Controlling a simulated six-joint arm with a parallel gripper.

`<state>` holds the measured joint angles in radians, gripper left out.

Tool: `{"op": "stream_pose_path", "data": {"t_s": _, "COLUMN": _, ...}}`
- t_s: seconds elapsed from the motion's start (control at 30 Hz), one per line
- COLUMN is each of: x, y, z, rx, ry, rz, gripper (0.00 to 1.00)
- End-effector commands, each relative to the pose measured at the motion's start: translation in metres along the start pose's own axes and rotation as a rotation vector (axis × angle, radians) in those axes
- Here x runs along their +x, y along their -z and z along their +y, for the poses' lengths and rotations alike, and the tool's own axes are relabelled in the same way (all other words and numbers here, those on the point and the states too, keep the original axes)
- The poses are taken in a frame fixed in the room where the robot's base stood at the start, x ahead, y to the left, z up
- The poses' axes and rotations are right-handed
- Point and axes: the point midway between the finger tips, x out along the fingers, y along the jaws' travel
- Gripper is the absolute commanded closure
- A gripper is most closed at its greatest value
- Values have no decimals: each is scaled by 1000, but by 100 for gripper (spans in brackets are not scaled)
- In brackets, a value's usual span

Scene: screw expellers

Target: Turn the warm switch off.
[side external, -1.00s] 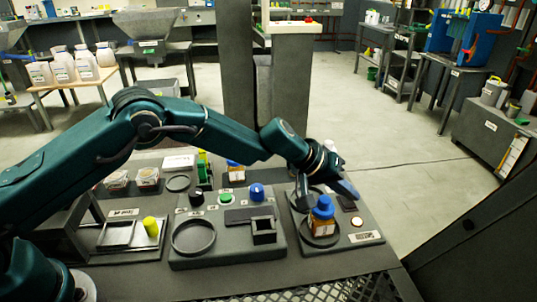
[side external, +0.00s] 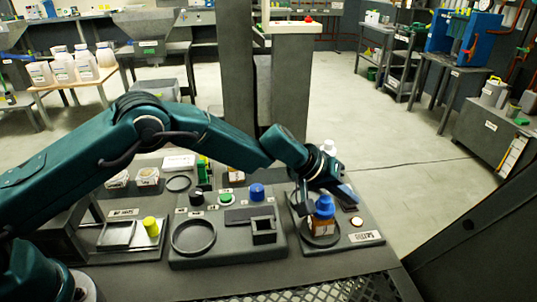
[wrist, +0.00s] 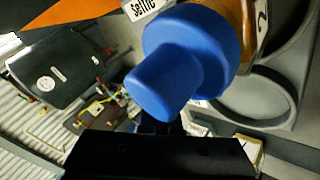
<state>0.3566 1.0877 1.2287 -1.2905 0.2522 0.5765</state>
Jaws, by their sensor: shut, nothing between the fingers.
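My gripper (side external: 347,191) is shut and empty, just above and behind the blue-capped bottle on the right-hand panel. In the wrist view its dark body (wrist: 160,152) fills the bottom, and its fingertips are hard to make out. The amber bottle (side external: 322,227) stands upright in the front ring, its blue cap (wrist: 183,62) very close to the wrist camera. A small pale round button (side external: 357,221) sits on the right-hand panel (side external: 345,248) beside the bottle. I cannot read which control is marked warm.
The middle panel (side external: 228,255) carries a black knob (side external: 196,198), a green button (side external: 226,197), a blue knob (side external: 257,191), an empty ring and a square holder. A yellow-capped vial (side external: 151,227) stands to the left. A white-capped bottle (side external: 329,147) shows behind my wrist.

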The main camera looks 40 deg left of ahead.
Motion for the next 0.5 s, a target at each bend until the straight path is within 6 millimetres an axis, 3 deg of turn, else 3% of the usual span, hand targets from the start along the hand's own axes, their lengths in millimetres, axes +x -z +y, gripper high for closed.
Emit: {"op": "stream_pose_path", "data": {"t_s": 0.5, "x": -4, "y": 3, "z": 3, "rx": 2, "ry": -3, "rz": 0, "gripper": 100}}
